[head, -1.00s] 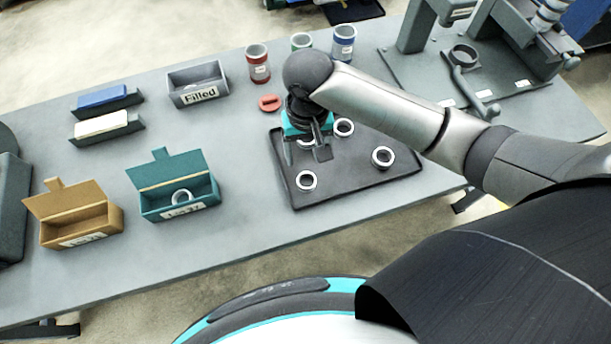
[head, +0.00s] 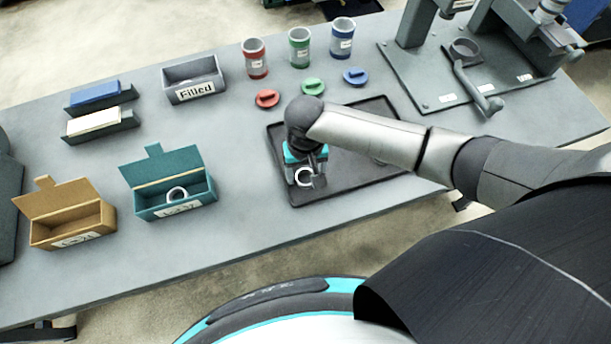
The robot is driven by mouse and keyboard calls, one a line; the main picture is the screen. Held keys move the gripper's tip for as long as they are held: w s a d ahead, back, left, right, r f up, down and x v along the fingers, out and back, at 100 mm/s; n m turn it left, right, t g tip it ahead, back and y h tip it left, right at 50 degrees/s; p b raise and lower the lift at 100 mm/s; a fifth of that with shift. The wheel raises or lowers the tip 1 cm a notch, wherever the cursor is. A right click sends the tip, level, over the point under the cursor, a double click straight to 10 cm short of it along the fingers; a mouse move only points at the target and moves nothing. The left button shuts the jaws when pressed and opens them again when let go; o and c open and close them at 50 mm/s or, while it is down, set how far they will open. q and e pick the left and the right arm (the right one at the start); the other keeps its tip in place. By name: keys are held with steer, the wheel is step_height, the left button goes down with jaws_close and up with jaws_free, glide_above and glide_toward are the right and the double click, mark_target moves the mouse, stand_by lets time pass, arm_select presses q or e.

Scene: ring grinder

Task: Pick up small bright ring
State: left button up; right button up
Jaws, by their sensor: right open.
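A small bright ring (head: 303,177) lies at the near left corner of the dark tray (head: 347,190). My right gripper (head: 306,176) is open, pointing down right at this ring, and its fingers hide part of it. I cannot tell whether the fingers touch the ring. My right arm covers much of the tray, so the other rings on it are mostly hidden. Another bright ring (head: 177,194) sits in the open teal box (head: 168,210). My left gripper is not in view.
An open tan box (head: 70,240) stands left of the teal one. A grey bin labelled "Filled" (head: 195,93), red (head: 255,65), green (head: 300,50) and blue (head: 342,40) jars and their lids stand behind. A grey press stand (head: 440,90) is at right. The table front is clear.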

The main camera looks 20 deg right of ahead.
jaws_close()
stand_by(0.5)
steer(key=shift+r, duration=0.1)
